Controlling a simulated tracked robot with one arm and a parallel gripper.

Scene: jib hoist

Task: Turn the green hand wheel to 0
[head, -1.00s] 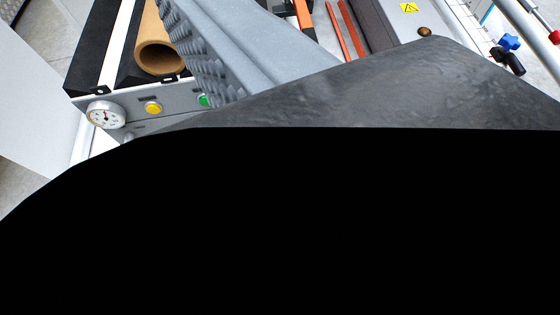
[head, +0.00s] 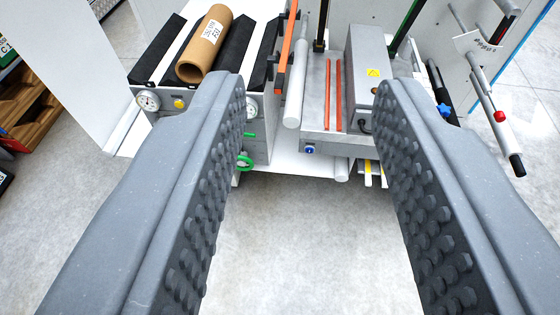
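The green hand wheel (head: 245,162) is small and sits low on the front of the grey machine, just right of my left finger. The left finger is close to it in the picture and may cover part of its surroundings. Its scale or pointer cannot be read from here. My gripper (head: 312,95) is wide open and empty, with its two studded grey fingers far apart. The wheel lies between the fingers in the picture, and the machine stands beyond them.
A cardboard roll (head: 204,45) lies on the machine's black rollers. A dial gauge (head: 148,101) and a yellow button (head: 180,104) are on its front. A grey box (head: 366,70) with a warning sign stands on the right. The floor (head: 310,230) between the fingers is clear.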

